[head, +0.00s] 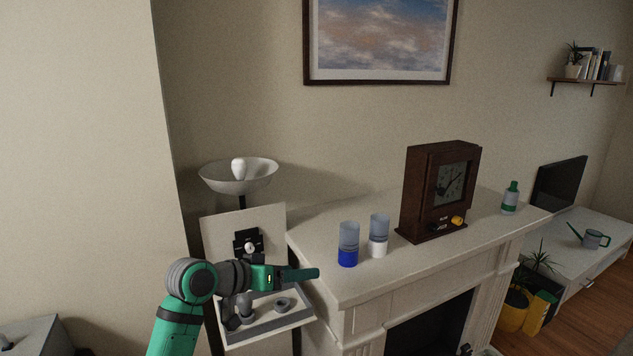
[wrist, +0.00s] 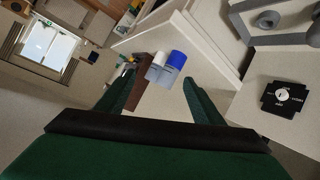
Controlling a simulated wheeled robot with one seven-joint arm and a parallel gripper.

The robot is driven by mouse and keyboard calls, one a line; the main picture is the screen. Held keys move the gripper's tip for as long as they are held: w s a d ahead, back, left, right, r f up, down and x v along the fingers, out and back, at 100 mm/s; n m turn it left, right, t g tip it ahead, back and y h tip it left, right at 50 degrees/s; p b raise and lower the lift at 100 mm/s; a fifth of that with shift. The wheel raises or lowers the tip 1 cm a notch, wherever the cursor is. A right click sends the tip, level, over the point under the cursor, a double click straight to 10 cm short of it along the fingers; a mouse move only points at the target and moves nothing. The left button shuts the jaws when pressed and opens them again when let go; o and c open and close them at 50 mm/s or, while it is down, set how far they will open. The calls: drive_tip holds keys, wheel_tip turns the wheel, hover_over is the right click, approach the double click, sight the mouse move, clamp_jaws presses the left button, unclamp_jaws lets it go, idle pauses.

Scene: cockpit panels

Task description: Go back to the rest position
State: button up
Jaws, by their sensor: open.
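My gripper (head: 300,274) is at the end of my green and grey arm, at the lower left of the head view, in front of the panel stand and left of the mantel. In the wrist view my gripper (wrist: 160,92) shows two green fingers spread apart with nothing between them. The blue-based cup (head: 348,246) and the white-based cup (head: 378,237) stand on the mantel, beyond and apart from the fingers. They also show in the wrist view between the fingertips, farther off.
The mantel (head: 345,288) carries a dark wooden clock (head: 437,190) and a green bottle (head: 510,197). A panel with a black dial (head: 248,245) and a tray (head: 268,322) stand close by my arm. A bowl lamp (head: 240,176) rises behind. The wall at left is bare.

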drive_tip(key=s+d+f+n+t, duration=0.2)
drive_tip(key=d+f+n+t, duration=0.3)
drive_tip(key=d+f, duration=0.6)
drive_tip(key=s+f+n+t+y, duration=0.2)
drive_tip(key=s+f+n+y, duration=0.5)
drive_tip(key=s+f, duration=1.5)
drive_tip(key=s+a+r+m, duration=0.1)
drive_tip(key=s+a+m, duration=0.1)
drive_tip(key=s, duration=0.7)
drive_tip(key=s+a+r+m+y, duration=0.1)
drive_tip(key=s+m, duration=0.2)
drive_tip(key=s, duration=0.7)
drive_tip(key=s+a+r+m+y, duration=0.1)
drive_tip(key=s+a+r+m, duration=0.1)
drive_tip(key=s, duration=0.7)
drive_tip(key=shift+s+a+g, duration=0.25)
drive_tip(key=shift+a+g, duration=0.05)
drive_tip(key=shift+a, duration=0.05)
